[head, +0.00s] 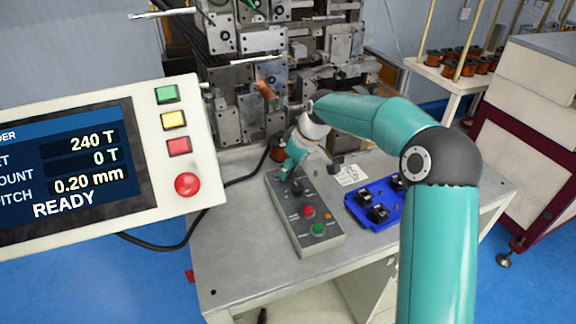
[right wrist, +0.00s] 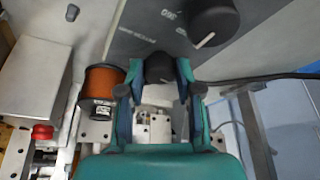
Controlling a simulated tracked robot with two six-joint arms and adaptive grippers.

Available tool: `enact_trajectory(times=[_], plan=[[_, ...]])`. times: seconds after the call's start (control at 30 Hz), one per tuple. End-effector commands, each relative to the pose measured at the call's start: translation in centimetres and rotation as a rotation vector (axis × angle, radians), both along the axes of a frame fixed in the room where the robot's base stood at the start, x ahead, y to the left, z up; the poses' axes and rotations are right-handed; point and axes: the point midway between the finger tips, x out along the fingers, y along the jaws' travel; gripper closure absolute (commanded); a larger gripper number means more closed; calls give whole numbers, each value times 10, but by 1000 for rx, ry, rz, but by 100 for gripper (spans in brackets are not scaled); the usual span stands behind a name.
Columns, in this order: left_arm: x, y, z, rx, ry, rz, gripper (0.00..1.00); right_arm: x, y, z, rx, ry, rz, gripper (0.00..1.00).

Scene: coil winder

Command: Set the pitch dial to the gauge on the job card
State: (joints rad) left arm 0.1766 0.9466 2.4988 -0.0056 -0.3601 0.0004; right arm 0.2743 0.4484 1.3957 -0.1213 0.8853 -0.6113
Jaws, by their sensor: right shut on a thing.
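My right gripper (right wrist: 160,88) is shut on a small black dial (right wrist: 158,66) at the far end of the grey control box (head: 318,243). In the head view my right gripper (head: 288,168) comes down on the box and hides most of this dial. The lettering beside it is too small to read surely. A larger black knob (right wrist: 208,22) with a white pointer line sits beside it. The job card (head: 350,176) lies on the bench right of the box; its print is unreadable. The screen (head: 70,175) shows pitch 0.20 mm and READY. My left gripper is out of view.
A blue tray (head: 359,213) with black parts stands right of the box. Red (head: 309,212) and green (head: 318,229) buttons are on the box's near half. A copper wire spool (right wrist: 101,84) stands close to my right gripper. The bench front (head: 235,270) is clear.

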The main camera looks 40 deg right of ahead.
Motion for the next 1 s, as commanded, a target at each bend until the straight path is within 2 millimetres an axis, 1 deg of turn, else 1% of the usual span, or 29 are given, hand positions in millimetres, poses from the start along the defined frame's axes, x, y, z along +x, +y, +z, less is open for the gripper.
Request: enact_trajectory(times=[0.03, 0.2, 0.4, 0.9, 0.93, 1.0], plan=[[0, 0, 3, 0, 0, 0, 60, 2, -2, 3, -1, -7, 29, 100], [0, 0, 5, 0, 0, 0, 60, 2, -2, 3, -2, -7, 129, 100], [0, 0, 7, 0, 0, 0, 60, 2, -3, 3, -4, -8, 195, 100], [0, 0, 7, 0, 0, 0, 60, 2, -3, 2, -5, -9, 218, 100], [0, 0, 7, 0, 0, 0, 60, 2, -3, 2, -5, -9, 218, 64], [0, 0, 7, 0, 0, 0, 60, 2, -3, 2, -5, -7, 218, 52]])
